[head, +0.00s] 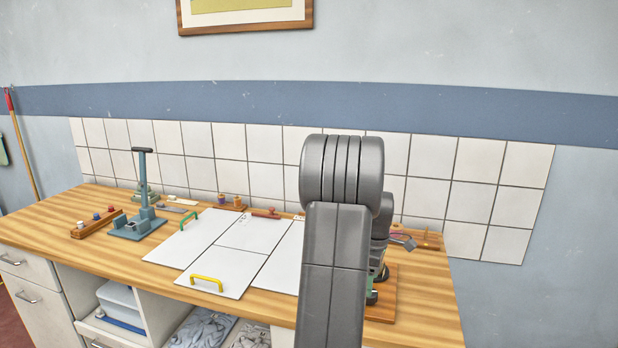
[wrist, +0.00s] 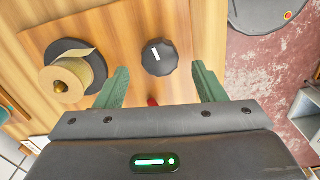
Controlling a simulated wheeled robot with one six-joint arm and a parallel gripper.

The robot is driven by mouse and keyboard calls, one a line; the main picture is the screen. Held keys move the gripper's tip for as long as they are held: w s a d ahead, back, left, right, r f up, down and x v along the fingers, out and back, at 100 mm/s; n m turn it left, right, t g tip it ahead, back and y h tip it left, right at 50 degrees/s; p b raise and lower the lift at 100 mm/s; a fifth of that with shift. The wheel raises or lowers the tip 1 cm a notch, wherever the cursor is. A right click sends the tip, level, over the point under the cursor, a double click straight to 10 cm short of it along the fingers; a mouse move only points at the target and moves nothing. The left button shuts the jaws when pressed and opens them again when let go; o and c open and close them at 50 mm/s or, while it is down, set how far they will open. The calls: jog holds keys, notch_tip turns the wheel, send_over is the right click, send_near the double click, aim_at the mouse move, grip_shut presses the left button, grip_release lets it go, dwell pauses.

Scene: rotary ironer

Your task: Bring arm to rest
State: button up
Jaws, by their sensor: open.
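My gripper (wrist: 160,82) is open, its two green fingers spread apart in the wrist view with nothing between the tips. A black knob (wrist: 160,57) with a white mark sits on a wooden board (wrist: 120,30) just beyond the fingers. It appears apart from them. In the head view my grey arm stands upright in front of the worktop. My gripper is mostly hidden behind it there, with only a bit of green finger showing low at the right, over the board (head: 383,306).
A roll of tan tape (wrist: 72,80) stands left of the knob. The wooden worktop (head: 60,220) holds white panels (head: 190,238) with a green handle (head: 188,219) and a yellow handle (head: 207,281), and a blue-grey press (head: 137,225). A tiled wall (head: 265,178) stands behind.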

notch_tip(320, 180, down, 4)
jog(key=shift+r, duration=0.15)
jog(key=m, duration=0.4)
jog(key=shift+m+p, duration=0.35)
jog(key=shift+m, duration=0.05)
jog(key=m, duration=0.5)
jog(key=shift+p, duration=0.4)
jog(key=m+p, duration=0.1)
jog(key=m, duration=0.4)
jog(key=m+p, duration=0.1)
jog(key=m, duration=0.3)
jog(key=shift+a+m, duration=0.1)
jog(key=shift+m, duration=0.3)
